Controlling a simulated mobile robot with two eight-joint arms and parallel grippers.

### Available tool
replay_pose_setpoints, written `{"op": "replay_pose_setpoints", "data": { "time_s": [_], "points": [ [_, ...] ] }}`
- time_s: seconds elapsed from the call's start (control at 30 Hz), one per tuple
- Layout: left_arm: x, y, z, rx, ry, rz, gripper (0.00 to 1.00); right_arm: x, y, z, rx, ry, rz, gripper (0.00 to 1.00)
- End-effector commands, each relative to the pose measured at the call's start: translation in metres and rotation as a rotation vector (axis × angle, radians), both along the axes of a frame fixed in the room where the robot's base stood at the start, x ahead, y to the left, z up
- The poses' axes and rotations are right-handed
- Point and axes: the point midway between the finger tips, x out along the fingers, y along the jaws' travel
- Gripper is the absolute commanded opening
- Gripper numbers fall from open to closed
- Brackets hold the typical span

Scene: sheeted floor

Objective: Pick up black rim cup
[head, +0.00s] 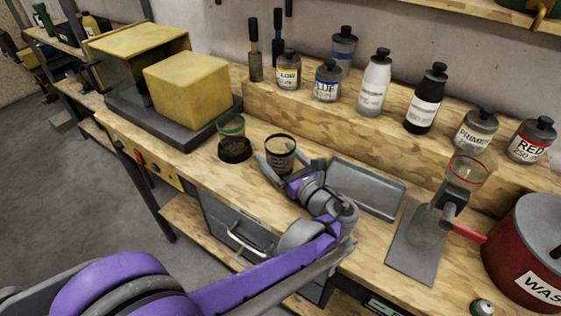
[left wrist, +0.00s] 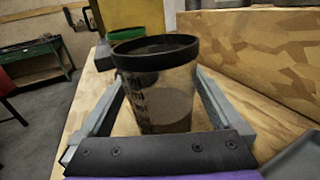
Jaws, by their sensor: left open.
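The black rim cup (head: 281,158) is a clear cup with dark lettering and a black rim, upright on the wooden workbench. In the left wrist view the cup (left wrist: 162,95) fills the middle, between the two fingers. My left gripper (head: 282,168) is open around the cup, with one finger on each side. The wrist view shows a gap at the left finger; contact on the right side is hard to tell. My right gripper is in neither view.
A green rim cup (head: 231,126) stands close by to the left. A grey tray (head: 370,188) lies to the right. Bottles, including a blue-labelled one (head: 327,84), line the raised shelf behind. A red rim cup (head: 470,170) and a red pot (head: 525,240) are further right.

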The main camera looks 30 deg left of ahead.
Motion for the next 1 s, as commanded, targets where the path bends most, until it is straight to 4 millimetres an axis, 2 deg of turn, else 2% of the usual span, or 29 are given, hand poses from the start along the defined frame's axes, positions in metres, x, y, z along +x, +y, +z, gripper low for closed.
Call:
{"op": "replay_pose_setpoints", "data": {
  "time_s": [0.03, 0.17, 0.43, 0.9, 1.0],
  "points": [
    [0.003, 0.008, 0.000, 0.001, -0.001, 0.004, 1.00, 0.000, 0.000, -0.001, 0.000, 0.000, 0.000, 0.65],
    [0.009, 0.019, 0.000, 0.000, 0.000, 0.002, 1.00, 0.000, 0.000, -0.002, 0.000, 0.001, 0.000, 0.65],
    [0.011, 0.021, 0.000, 0.000, -0.001, -0.001, 1.00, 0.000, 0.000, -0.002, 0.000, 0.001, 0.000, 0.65],
    [0.010, 0.020, 0.000, -0.001, 0.000, -0.001, 0.15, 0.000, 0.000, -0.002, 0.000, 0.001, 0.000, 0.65],
    [0.010, 0.020, 0.000, 0.000, -0.001, 0.000, 0.15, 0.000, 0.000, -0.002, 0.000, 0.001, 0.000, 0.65]
  ]
}}
